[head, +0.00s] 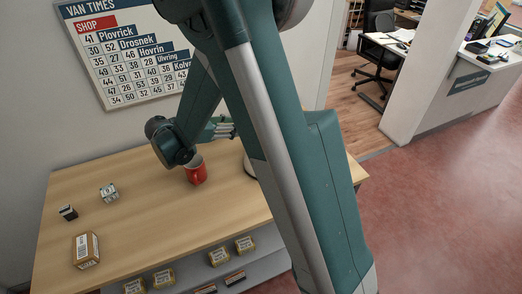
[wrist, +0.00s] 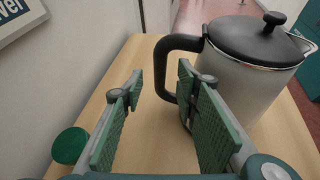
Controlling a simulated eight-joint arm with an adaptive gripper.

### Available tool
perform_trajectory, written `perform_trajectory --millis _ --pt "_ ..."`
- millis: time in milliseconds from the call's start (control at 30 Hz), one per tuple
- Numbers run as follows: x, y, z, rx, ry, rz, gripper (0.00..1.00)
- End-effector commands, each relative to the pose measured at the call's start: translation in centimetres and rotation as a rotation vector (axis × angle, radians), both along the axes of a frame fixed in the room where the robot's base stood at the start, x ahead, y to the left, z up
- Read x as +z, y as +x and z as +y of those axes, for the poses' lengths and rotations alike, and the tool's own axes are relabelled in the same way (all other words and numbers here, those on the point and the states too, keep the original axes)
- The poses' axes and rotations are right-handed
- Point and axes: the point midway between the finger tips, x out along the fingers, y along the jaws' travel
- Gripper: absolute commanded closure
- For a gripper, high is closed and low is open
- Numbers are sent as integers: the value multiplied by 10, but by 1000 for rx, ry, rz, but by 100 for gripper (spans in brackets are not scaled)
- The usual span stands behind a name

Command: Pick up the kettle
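The kettle (wrist: 245,85) has a pale grey body, a black lid with a knob, and a black handle (wrist: 160,67) on its left side. It stands on the wooden counter at the right of the wrist view. In the head view my arm hides nearly all of it; a pale edge (head: 249,170) shows beside the arm. My gripper (wrist: 160,82) is open and empty, fingers pointing towards the handle. The handle's upright part appears in the gap between the fingertips, nearer the right finger, which overlaps its lower part. I cannot tell whether they touch. The gripper (head: 229,130) is partly hidden in the head view.
A red mug (head: 197,174) stands on the counter (head: 135,205) just below my gripper in the head view. A green round object (wrist: 70,145) is left of the fingers. A wall runs behind.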

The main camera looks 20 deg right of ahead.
Motion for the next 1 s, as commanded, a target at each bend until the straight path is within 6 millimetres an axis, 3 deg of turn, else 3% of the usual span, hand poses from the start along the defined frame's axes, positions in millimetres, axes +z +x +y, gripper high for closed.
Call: perform_trajectory --millis 200,667,1000 --pt "-6 3 -15 0 0 0 69" --pt "-8 4 -19 -1 0 -1 69" --pt "-21 9 -51 -2 0 0 69"
